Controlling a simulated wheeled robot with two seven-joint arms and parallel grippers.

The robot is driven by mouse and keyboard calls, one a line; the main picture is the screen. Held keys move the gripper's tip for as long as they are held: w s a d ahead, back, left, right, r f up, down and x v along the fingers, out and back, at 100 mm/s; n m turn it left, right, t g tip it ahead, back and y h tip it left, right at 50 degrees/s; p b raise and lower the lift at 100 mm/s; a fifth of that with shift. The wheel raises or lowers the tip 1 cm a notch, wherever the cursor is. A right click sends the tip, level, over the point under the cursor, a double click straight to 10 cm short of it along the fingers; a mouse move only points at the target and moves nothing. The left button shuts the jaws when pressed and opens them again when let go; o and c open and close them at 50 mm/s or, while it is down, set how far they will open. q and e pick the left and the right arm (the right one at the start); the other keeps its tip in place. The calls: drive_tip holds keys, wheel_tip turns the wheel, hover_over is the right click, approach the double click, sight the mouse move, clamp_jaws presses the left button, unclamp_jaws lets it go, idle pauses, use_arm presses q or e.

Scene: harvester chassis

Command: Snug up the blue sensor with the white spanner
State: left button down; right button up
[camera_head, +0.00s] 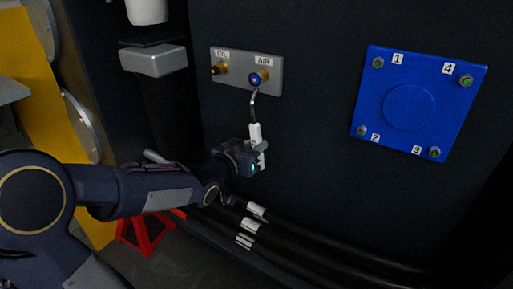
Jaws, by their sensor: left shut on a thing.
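The blue sensor (256,80) sits on the right side of a small grey plate, under the label AIR. The white spanner (255,131) stands nearly upright below it, with its metal end (252,97) reaching up to the sensor. I cannot tell whether the spanner's jaw is around the sensor or only touching it. My left gripper (256,157) is shut on the white spanner's handle, below the plate. My right gripper is not in view.
An orange-brown fitting (218,69) sits left of the sensor on the grey plate (239,73), under another label. A blue cover (463,107) with numbered bolts is at right. Black hoses (310,243) with white bands run along the bottom. A red stand (145,233) is at lower left.

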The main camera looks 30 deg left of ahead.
use_arm(q)
drive_tip(key=shift+d+r, duration=0.1)
drive_tip(key=shift+d, duration=0.05)
drive_tip(key=shift+s, duration=0.15)
drive_tip(key=s+p, duration=0.2)
drive_tip(key=s, duration=0.8)
drive_tip(key=shift+s+a, duration=0.3)
drive_tip(key=shift+a, duration=0.15)
idle(1.5)
